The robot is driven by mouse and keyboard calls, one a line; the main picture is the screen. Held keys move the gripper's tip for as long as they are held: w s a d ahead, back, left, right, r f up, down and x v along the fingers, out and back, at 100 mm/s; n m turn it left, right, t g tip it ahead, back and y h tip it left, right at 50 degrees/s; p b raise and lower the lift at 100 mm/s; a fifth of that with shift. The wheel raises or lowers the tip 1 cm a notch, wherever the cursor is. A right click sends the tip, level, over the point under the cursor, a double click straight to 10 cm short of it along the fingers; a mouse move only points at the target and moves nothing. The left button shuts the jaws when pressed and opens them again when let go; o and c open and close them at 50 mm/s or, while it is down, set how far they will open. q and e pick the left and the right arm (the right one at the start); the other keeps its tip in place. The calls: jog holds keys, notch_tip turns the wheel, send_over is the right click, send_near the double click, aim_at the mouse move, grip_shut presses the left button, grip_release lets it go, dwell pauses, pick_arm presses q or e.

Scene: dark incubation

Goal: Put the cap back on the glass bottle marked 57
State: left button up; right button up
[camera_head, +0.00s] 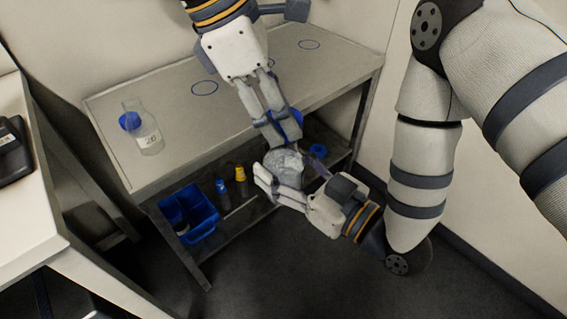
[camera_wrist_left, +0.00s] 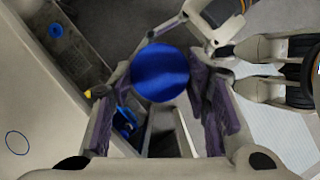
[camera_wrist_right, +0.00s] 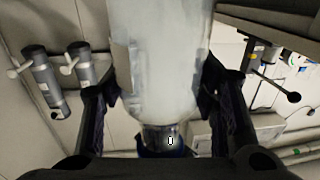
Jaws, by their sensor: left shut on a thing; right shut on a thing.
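The clear glass bottle (camera_head: 284,170) is in my right gripper (camera_head: 278,190), which is shut on its body; no number is readable on it. It fills the middle of the right wrist view (camera_wrist_right: 160,60), its neck towards the bottom of the picture. My left gripper (camera_head: 280,130) is shut on a blue cap (camera_wrist_left: 160,73), held just above the bottle in the head view. Blue shows right by the bottle's neck in the right wrist view (camera_wrist_right: 160,151). I cannot tell whether cap and neck touch.
Another glass bottle (camera_head: 150,138) with a label stands on the bench top (camera_head: 185,120), something blue at its side. The lower shelf holds a blue bin (camera_head: 201,228), a blue-topped bottle (camera_head: 222,189) and a yellow-topped bottle (camera_head: 241,176). Another counter (camera_head: 30,190) is at the left.

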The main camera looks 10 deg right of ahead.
aim_at(284, 167)
dwell(0.8)
pick_arm(q)
jog(key=shift+f, duration=0.85)
jog(key=shift+f, duration=0.55)
